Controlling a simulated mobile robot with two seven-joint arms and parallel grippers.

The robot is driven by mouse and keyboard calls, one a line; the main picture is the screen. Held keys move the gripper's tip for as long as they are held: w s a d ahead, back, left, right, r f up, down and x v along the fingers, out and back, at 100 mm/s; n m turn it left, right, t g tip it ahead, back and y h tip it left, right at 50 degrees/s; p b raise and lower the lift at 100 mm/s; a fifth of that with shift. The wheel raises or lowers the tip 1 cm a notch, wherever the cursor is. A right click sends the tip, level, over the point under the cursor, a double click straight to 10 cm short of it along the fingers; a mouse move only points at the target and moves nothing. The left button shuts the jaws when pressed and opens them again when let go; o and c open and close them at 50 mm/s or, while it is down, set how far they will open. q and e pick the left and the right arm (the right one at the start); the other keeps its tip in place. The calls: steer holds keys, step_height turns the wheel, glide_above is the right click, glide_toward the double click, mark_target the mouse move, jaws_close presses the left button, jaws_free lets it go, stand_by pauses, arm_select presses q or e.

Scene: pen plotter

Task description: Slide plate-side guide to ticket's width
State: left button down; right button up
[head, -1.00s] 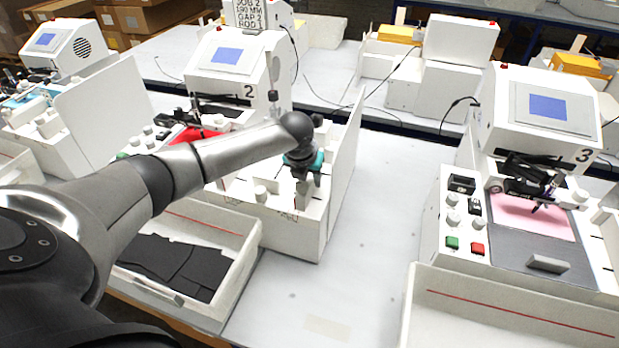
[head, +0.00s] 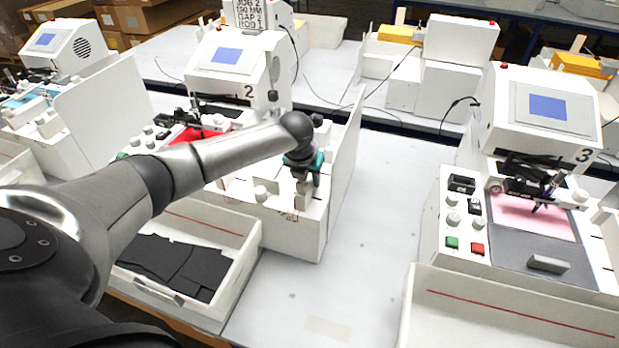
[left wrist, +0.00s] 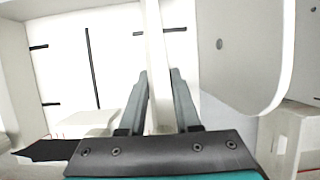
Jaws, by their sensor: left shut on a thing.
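My left gripper (head: 304,184) is over the right part of machine 2 (head: 225,60). Its fingers (left wrist: 158,100) are shut on a thin white upright plate, the plate-side guide (left wrist: 157,45), which passes between them in the left wrist view. In the head view my gripper mostly hides the guide. The white bed (left wrist: 65,65) with short black marks and a long black line lies beyond the fingers. The ticket (head: 249,14), a white card with black print including "JOB 2" and a millimetre figure, stands on top of machine 2. My right gripper is not in view.
A tall white side panel (head: 346,165) stands just right of my gripper; a rounded white panel (left wrist: 245,50) is close by in the wrist view. A tray with black sheets (head: 175,265) sits in front. Machine 3 (head: 540,120) is at right. The tabletop between (head: 375,220) is clear.

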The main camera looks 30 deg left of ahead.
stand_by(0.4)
arm_select(q)
steer(key=shift+w+d+r+p, duration=0.1)
steer(key=shift+d+r+p, duration=0.05)
steer(key=shift+d+p, duration=0.45)
steer(key=shift+d, duration=0.1)
steer(key=c, duration=0.6)
jaws_free()
steer(key=p+v, duration=0.1)
steer(key=v, duration=1.4)
